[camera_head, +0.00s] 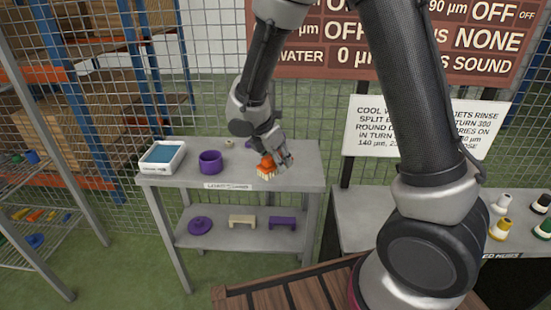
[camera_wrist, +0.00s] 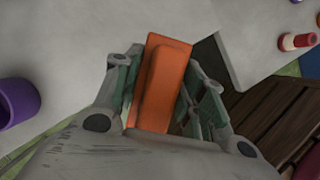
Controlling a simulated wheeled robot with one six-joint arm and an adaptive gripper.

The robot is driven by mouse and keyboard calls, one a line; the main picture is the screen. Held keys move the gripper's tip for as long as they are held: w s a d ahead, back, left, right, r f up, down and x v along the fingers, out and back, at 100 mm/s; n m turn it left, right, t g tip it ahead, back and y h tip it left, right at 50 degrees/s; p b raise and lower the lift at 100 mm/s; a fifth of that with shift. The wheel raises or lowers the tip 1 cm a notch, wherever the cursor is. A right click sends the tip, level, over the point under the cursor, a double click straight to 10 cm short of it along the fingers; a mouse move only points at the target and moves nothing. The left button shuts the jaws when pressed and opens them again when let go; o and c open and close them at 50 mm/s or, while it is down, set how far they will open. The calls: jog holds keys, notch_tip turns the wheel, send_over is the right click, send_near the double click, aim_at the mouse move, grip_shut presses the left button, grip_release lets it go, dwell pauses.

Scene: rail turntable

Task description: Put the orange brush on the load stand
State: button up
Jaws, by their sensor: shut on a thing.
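The orange brush (camera_head: 266,164) has an orange back and pale bristles pointing down. My gripper (camera_head: 277,157) is shut on it; in the wrist view the orange back (camera_wrist: 160,85) lies between the two fingers. The load stand (camera_head: 297,155) is the grey two-level table with a label on its front edge. The brush is at the front right part of its top. I cannot tell whether the bristles touch the top or hang just above it.
On the stand's top are a white tray with blue inside (camera_head: 162,155) and a purple cup (camera_head: 210,162). A purple lid (camera_head: 200,225) and two small bench-like pieces are on the lower shelf. A second grey table (camera_head: 360,205) with several bottle-like items stands at right.

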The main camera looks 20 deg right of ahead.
jog(key=w+d+f, duration=0.1)
jog(key=w, duration=0.2)
jog(key=w+d, duration=0.1)
jog(key=w, duration=0.2)
jog(key=w+d+f, duration=0.1)
jog(key=w, duration=0.2)
jog(key=shift+w+d+f, duration=0.1)
jog(key=shift+w+f, duration=0.05)
jog(key=shift+f, duration=0.15)
jog(key=shift+w+d+f, duration=0.1)
jog(key=shift+w+f, duration=0.1)
jog(key=shift+f, duration=0.95)
jog(key=shift+w+f, duration=0.2)
jog(key=shift+f, duration=0.9)
jog(key=o, duration=0.9)
jog(key=shift+f, duration=0.1)
jog(key=v, duration=1.2)
